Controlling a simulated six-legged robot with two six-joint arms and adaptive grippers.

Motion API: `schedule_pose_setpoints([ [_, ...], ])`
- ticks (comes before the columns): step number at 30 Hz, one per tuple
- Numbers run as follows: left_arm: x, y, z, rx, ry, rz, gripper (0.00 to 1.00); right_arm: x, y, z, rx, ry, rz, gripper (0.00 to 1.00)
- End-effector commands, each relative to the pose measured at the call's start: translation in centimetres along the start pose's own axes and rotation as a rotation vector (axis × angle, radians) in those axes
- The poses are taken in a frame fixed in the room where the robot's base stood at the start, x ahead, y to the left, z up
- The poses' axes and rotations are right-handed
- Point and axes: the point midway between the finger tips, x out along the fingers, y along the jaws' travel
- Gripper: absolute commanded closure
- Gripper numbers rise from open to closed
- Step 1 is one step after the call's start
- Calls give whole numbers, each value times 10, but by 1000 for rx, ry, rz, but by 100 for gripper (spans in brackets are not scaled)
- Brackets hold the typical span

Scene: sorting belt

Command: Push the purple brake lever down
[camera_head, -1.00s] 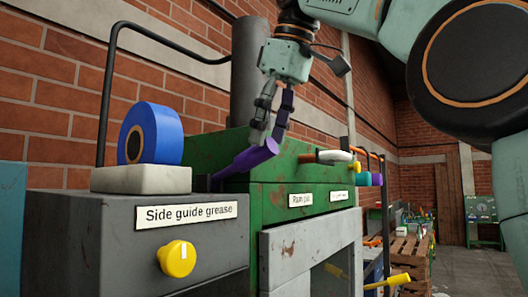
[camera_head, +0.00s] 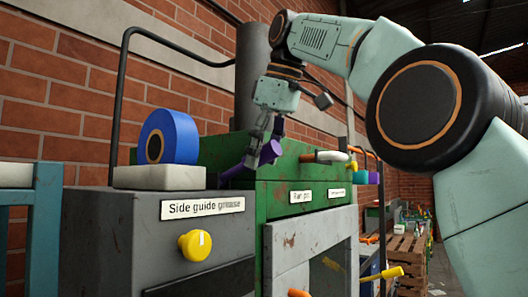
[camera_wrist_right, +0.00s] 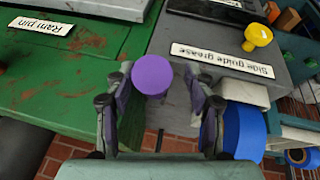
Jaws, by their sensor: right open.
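The purple brake lever (camera_head: 269,152) slopes up to the right from the gap between the grey box and the green machine, ending in a thick round grip. In the right wrist view its flat round end (camera_wrist_right: 152,75) shows between the fingers. My right gripper (camera_head: 262,147) is open around the grip end, one finger on each side. In the right wrist view the right gripper (camera_wrist_right: 159,84) has a gap beside the lever on its right; whether the left finger touches it I cannot tell. My left gripper is out of view.
The grey box (camera_head: 110,225) has a yellow knob (camera_head: 195,245) and carries a blue roll (camera_head: 168,137) on a white block (camera_head: 160,177). The green machine (camera_head: 225,150) stands beside it, with an orange-and-white handle (camera_head: 325,156) to the right. A dark pipe rises behind.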

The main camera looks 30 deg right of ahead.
Motion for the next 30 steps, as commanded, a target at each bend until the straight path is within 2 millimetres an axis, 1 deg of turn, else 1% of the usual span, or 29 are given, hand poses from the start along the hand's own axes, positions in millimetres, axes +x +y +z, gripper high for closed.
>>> schedule_pose_setpoints([
  [5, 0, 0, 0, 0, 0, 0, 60, 0, 1, 0, 1, 0, -1, 46],
  [24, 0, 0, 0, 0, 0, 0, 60, -1, -2, 1, 0, 1, 0, 99],
  [30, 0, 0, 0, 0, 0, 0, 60, -1, -2, 1, 0, 1, 0, 100],
])
